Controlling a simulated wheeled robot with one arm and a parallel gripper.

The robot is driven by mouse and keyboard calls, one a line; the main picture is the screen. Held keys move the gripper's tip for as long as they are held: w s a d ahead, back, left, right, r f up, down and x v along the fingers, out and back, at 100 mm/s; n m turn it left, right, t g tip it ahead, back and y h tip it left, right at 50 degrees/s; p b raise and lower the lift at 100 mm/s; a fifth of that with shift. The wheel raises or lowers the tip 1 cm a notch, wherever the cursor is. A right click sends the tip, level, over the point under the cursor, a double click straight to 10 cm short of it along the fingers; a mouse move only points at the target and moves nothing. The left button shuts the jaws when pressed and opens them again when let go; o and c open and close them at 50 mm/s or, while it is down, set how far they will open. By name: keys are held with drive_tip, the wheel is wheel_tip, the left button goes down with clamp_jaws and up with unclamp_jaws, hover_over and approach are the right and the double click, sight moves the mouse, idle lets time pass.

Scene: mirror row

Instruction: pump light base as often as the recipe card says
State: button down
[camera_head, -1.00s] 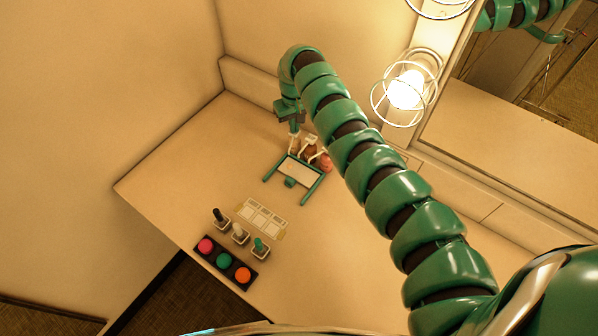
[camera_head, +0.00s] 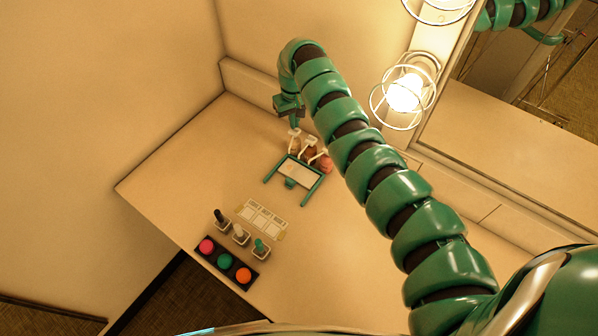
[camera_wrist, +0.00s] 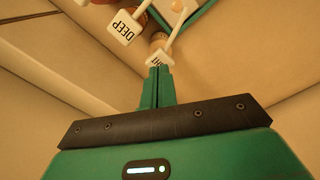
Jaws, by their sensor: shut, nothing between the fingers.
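Several small pump bottles with white pump heads stand in a cluster at the back of the counter in the head view. The left pump head (camera_head: 294,134) is right below my gripper (camera_head: 295,124). A middle brown bottle (camera_head: 309,154) and a reddish one (camera_head: 324,163) stand to its right. In the wrist view, my gripper (camera_wrist: 158,70) is shut and empty; its tips overlap a pump label (camera_wrist: 159,59) whose word is mostly hidden. Another pump head reads DEEP (camera_wrist: 124,27). Whether the tips touch the pump is unclear. The recipe card (camera_head: 262,217) lies on the counter, too small to read.
A teal-framed tray (camera_head: 318,186) is in front of the bottles. Three small holders with dark, white and teal tools (camera_head: 240,236) stand near a black strip with pink, green and orange discs (camera_head: 225,262). A caged lamp (camera_head: 404,93) and mirror are at right. The left counter is clear.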

idle(0.4)
wheel_tip(320, 180, up, 6)
drive_tip(key=shift+p, duration=0.4)
idle(0.7)
